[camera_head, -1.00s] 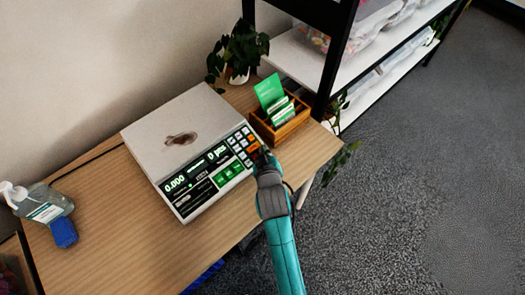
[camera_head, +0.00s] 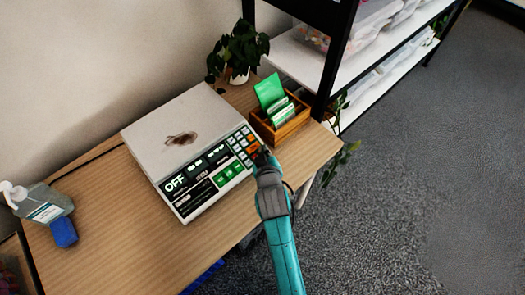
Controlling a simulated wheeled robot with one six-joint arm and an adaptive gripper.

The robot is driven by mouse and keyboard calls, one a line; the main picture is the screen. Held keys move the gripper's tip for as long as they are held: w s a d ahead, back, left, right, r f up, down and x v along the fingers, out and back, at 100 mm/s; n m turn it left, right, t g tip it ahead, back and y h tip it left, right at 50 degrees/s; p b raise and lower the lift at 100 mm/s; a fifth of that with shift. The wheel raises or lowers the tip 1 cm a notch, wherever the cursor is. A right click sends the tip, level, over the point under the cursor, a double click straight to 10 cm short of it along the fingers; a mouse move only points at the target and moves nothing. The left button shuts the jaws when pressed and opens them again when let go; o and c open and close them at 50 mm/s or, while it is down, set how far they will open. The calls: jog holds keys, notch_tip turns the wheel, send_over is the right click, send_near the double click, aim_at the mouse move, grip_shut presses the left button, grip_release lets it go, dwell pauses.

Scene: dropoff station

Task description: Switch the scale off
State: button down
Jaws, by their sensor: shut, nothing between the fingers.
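The scale (camera_head: 168,150) stands on the wooden table, with a pale flat top and a dark front panel. Its display (camera_head: 174,184) reads "OFF" in white letters. Green, white and orange keys sit at the right part of the panel. My gripper (camera_head: 262,156) is shut and empty at the right end of the panel, by the orange keys. I cannot tell whether its fingertips touch a key, as the arm hides part of that corner.
A wooden box with green cards (camera_head: 280,118) stands close behind my gripper. A potted plant (camera_head: 238,50) is at the back. A sanitizer bottle (camera_head: 46,205) and a blue block (camera_head: 64,233) are at the left. Shelving (camera_head: 300,57) stands at the right. The table's (camera_head: 120,240) front left is clear.

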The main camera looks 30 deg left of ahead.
jog(key=shift+d+r, duration=0.25)
jog(key=shift+r, duration=0.3)
jog(key=r, duration=0.1)
jog(key=d+r, duration=0.1)
jog(key=r, duration=0.1)
jog(key=d+r, duration=0.1)
jog(key=shift+s+r, duration=0.3)
jog(key=shift+s, duration=0.1)
dwell(0.7)
